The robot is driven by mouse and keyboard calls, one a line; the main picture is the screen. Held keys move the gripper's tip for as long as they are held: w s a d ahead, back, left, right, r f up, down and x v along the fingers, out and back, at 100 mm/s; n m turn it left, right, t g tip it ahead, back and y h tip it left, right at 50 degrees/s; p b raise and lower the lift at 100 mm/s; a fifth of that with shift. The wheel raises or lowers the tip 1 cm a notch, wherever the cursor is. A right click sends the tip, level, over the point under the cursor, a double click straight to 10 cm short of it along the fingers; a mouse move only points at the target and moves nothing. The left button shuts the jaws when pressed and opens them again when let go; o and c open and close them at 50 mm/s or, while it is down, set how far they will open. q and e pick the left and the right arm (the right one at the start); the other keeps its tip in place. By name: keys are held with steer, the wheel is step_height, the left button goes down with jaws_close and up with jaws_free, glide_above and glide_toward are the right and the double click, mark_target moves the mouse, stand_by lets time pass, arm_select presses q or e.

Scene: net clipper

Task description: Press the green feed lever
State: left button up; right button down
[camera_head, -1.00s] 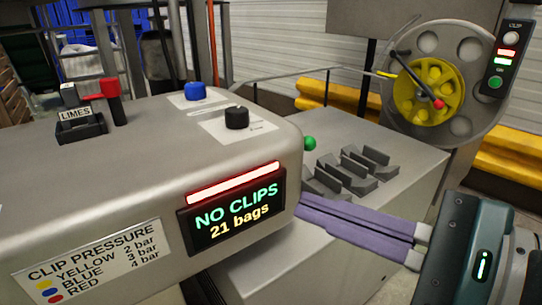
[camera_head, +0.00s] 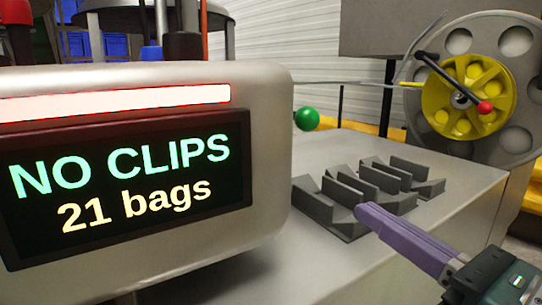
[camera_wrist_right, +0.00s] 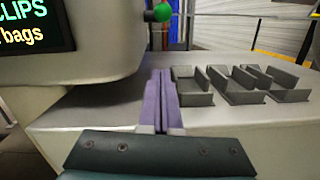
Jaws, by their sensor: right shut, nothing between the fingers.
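The green feed lever shows as a green ball knob (camera_head: 307,119) just right of the machine's display housing in the head view. It also shows at the top of the right wrist view (camera_wrist_right: 162,12). My right gripper (camera_head: 365,212) has long purple fingers, shut and empty, at the lower right. Its fingertips (camera_wrist_right: 161,74) point toward the knob and are apart from it, lower and nearer to me. The lever's shaft is mostly hidden in the head view. My left gripper is not in view.
The display (camera_head: 125,180) reads "NO CLIPS, 21 bags" on the housing left of the knob. A yellow spool (camera_head: 462,98) with a red-knobbed crank is at the back right.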

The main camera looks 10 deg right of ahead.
steer(key=x, duration=1)
steer(key=shift+a, duration=0.1)
steer(key=shift+w+r+p, duration=0.2)
steer(key=shift+r+p, duration=0.45)
steer(key=shift+r, duration=0.35)
steer(key=shift+w+r+p, duration=0.15)
steer(key=shift+r+p, duration=0.5)
steer(key=shift+r, duration=0.35)
